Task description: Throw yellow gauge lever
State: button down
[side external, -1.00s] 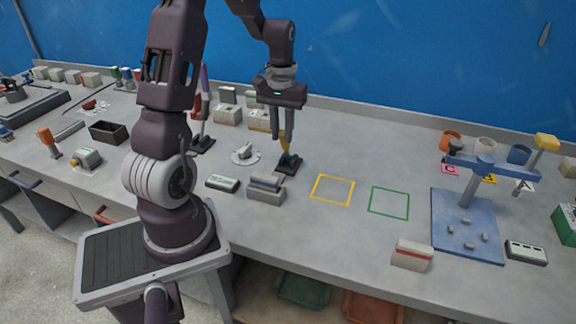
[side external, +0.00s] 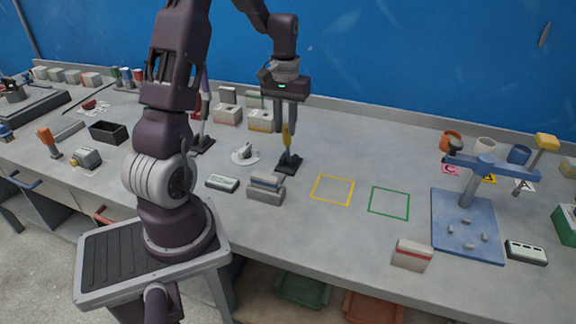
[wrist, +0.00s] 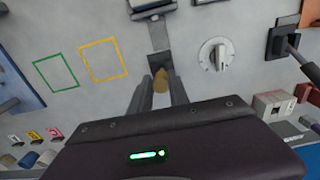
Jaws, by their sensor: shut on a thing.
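The yellow gauge lever (side external: 286,139) stands on a small dark base (side external: 289,163) near the middle of the bench, roughly upright in the side view. My gripper (side external: 286,130) points down over it, with its fingers around the upper part of the yellow handle. In the wrist view, the rounded yellow handle end (wrist: 160,82) sits between the two fingers of my gripper (wrist: 159,84). My gripper is shut on the lever. The fingers hide part of the handle, and the dark base (wrist: 159,62) shows just beyond it.
A round white dial (side external: 245,154) lies left of the lever. Another lever with a purple handle (side external: 205,79) stands farther left. A grey block (side external: 266,190) is in front. Yellow (side external: 333,190) and green (side external: 389,203) outlined squares on the right are empty.

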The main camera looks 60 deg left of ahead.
jog(key=shift+w+a+r, duration=0.1)
jog(key=shift+w+a, duration=0.05)
jog(key=shift+w+a+r, duration=0.1)
jog(key=shift+w+a, duration=0.4)
jog(key=shift+w+a, duration=0.1)
jog(key=shift+w, duration=0.05)
jog(key=shift+w+a, duration=0.4)
jog(key=shift+a, duration=0.05)
jog(key=shift+w+a, duration=0.1)
dwell(0.3)
jog(key=shift+w+a, duration=0.45)
jog(key=shift+w, duration=0.05)
